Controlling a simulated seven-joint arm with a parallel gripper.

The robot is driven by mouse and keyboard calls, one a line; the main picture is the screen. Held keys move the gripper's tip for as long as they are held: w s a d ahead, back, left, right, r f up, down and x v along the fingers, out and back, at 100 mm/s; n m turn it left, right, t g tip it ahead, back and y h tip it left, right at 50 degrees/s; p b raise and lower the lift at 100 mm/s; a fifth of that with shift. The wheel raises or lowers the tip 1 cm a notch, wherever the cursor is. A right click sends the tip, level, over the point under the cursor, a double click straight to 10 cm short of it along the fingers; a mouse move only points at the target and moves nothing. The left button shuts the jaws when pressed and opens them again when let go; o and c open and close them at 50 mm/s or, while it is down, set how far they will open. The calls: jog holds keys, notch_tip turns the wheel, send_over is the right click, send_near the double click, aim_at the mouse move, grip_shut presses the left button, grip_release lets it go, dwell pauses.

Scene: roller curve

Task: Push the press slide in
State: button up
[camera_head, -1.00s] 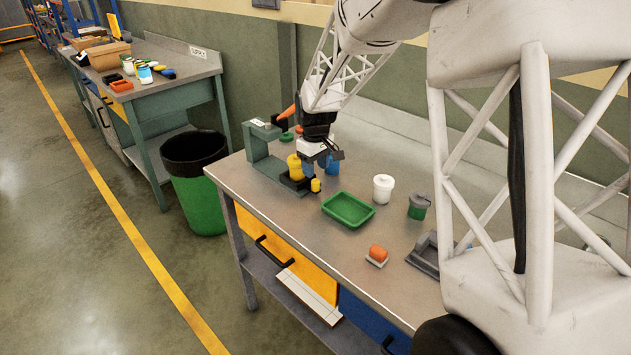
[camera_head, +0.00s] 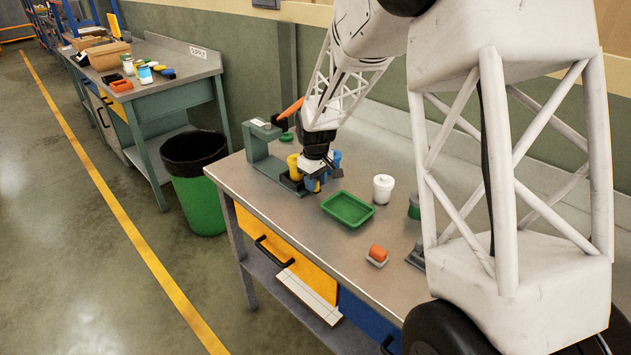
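The grey-green press (camera_head: 258,148) stands at the far left end of the workbench, with an orange-handled lever (camera_head: 290,109) and a green round part under its head. Its dark slide (camera_head: 292,184) sits low on the base, with a yellow cylinder (camera_head: 293,164) at it. My gripper (camera_head: 314,184) is low at the right, outer end of the slide, pointing down. I cannot tell whether it touches the slide. Its fingers are small and partly hidden, so their opening is unclear. The yellow knob at the slide's outer end is hidden behind my gripper.
A blue cylinder (camera_head: 336,158) stands close behind my gripper. A green tray (camera_head: 348,209), a white jar (camera_head: 383,188), a green container (camera_head: 414,207) and an orange-topped block (camera_head: 377,255) are to the right.

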aim_at(295, 169)
grip_shut()
jog(key=w+a, duration=0.6)
jog(key=shift+w+a, duration=0.15)
jog(key=shift+w, duration=0.05)
jog(key=shift+o, duration=2.1)
grip_release()
jog(key=shift+r, duration=0.1)
jog(key=shift+r, duration=3.85)
